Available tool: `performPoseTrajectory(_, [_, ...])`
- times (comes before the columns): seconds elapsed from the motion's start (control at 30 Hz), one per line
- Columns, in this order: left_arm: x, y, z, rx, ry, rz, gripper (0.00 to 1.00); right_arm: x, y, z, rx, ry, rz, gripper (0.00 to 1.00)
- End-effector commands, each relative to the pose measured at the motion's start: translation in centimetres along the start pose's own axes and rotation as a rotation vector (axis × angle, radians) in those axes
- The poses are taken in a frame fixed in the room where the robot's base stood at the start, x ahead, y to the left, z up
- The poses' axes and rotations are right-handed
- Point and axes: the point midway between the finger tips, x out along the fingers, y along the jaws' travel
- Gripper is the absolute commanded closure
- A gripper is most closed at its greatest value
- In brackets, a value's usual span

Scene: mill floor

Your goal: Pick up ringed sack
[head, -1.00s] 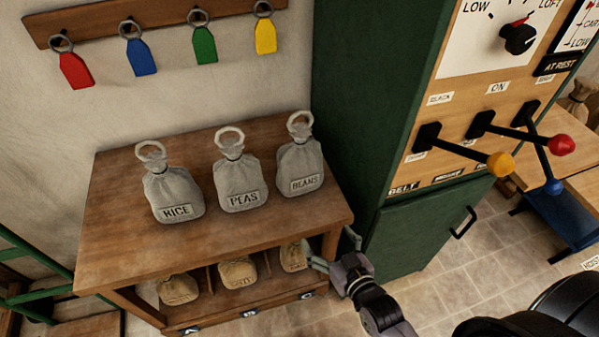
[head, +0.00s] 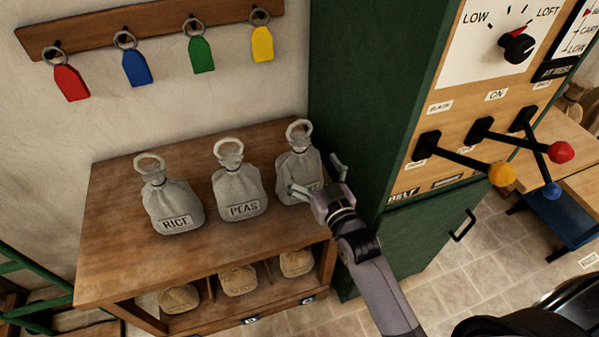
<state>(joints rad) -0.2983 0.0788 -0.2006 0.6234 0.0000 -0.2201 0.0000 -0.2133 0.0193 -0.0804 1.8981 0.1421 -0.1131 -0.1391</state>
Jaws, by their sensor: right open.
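Three grey ringed sacks stand upright in a row on the wooden table (head: 120,250). The left one is the RICE sack (head: 172,200), the middle one the PEAS sack (head: 237,188), the right one the BEANS sack (head: 296,168). Each has a pale ring at its top. My right gripper (head: 317,176) is open and empty, in front of the BEANS sack and overlapping it in the picture. It hides part of that sack's label. I cannot tell whether a finger touches the sack. My left gripper is not in view.
Tan sacks (head: 239,281) sit in compartments below the tabletop. A green cabinet (head: 375,100) stands right of the table, with a dial (head: 516,45) and levers with yellow (head: 501,174), red (head: 561,151) and blue knobs. Coloured tags (head: 135,66) hang on a wall rail.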

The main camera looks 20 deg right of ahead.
Motion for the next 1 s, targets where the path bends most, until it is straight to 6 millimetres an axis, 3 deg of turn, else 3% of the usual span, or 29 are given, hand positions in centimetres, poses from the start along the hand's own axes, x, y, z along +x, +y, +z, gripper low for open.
performPoseTrajectory(0.5, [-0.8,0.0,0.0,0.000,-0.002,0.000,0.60,5.4,-0.7,0.1,-0.001,0.000,0.000,0.09])
performPoseTrajectory(0.73, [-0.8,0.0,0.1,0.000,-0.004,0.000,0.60,5.5,-0.7,0.2,0.000,-0.001,0.000,0.09])
performPoseTrajectory(1.0, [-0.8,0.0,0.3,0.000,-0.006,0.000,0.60,5.5,-0.7,0.2,-0.001,-0.001,0.000,0.27])
